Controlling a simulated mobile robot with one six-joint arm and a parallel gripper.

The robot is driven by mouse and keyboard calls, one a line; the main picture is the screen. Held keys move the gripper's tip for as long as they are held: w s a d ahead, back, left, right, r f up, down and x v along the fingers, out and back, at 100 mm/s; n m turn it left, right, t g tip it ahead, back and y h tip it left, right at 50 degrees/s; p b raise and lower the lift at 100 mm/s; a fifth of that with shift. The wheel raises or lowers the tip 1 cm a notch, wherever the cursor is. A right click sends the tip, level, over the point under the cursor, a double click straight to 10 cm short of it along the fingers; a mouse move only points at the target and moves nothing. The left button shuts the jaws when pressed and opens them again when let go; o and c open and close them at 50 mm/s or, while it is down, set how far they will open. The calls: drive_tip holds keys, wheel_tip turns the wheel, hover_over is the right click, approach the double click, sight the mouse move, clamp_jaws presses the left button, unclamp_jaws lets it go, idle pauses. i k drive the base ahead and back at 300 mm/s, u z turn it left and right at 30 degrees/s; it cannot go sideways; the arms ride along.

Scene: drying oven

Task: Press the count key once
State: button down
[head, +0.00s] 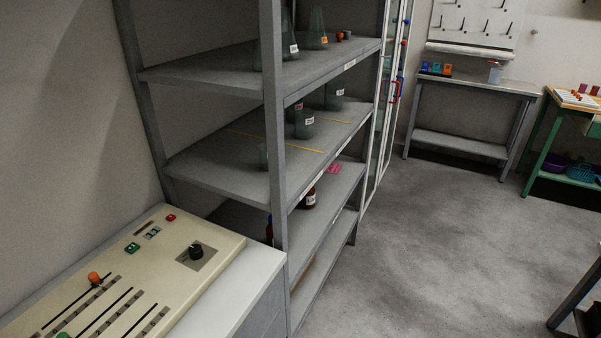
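A cream control panel (215,222) lies at the lower left on a white cabinet. Along its far left side are a small red key (171,217), a pale green pair of keys or a small display (152,233), and a green key (132,248). A black knob (196,251) sits on a grey plate to their right. Nearer are slots with an orange slider knob (94,278) and a green one cut by the bottom edge. Labels are too small to read, so I cannot tell which is the count key. My gripper is not in view.
A grey shelf rack (275,150) with glassware stands right behind the panel. A glass-doored cabinet (385,100) is beyond it. A grey bench (470,84) and a green bench (543,140) stand at the back right. The floor (430,240) at centre right is clear.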

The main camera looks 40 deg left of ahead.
sight(133, 247)
drive_tip(key=i, duration=1.05)
drive_tip(key=u, duration=3.55)
drive_tip(key=i, duration=1)
drive_tip(key=z, duration=0.1)
